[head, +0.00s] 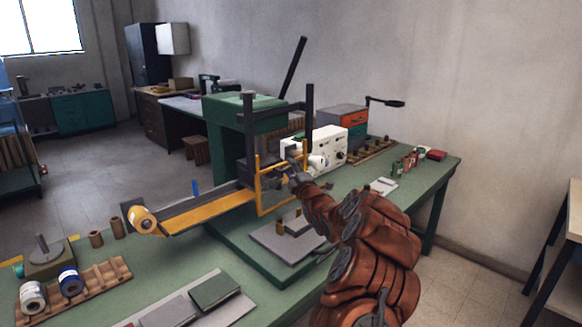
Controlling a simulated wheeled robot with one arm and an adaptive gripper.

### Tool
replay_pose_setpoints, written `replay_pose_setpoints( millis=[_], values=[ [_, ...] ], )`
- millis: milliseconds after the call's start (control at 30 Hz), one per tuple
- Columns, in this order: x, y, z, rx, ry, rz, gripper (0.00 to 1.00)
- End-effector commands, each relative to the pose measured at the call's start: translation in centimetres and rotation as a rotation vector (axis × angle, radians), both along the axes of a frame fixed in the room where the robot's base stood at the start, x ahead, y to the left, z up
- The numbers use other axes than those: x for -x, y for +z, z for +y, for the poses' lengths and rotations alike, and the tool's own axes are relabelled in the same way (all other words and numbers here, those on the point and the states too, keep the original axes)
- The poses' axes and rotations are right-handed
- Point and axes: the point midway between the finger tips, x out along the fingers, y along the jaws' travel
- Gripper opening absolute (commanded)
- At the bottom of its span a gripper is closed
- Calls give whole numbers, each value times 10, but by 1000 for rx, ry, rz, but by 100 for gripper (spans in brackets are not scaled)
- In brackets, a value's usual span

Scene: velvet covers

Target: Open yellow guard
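The yellow guard (260,192) is an open rectangular frame standing upright at the front of the green press (222,130) on the workbench. My gripper (288,174) is at the right side of this frame, at the end of my brown-covered arm. It overlaps the frame's right upright in the picture. I cannot tell whether it touches the guard or whether its fingers are open or shut, because they are small and dark here.
A yellow strip (207,208) runs left from the press to a roll (143,219). A white box (317,146) stands behind my gripper. The green bench (105,262) holds a wooden rack (95,289) with spools and a dark green book (214,290). Small bottles (409,160) stand at the right.

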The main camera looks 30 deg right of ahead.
Motion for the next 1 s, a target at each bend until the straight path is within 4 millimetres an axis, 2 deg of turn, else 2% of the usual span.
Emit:
replay_pose_setpoints(
  millis=[467,833,1000],
  values=[
    [-7,1,0,0,1,-1,38],
    [-6,1,-1,0,1,-1,0],
    [-6,1,-1,0,1,-1,0]
  ],
)
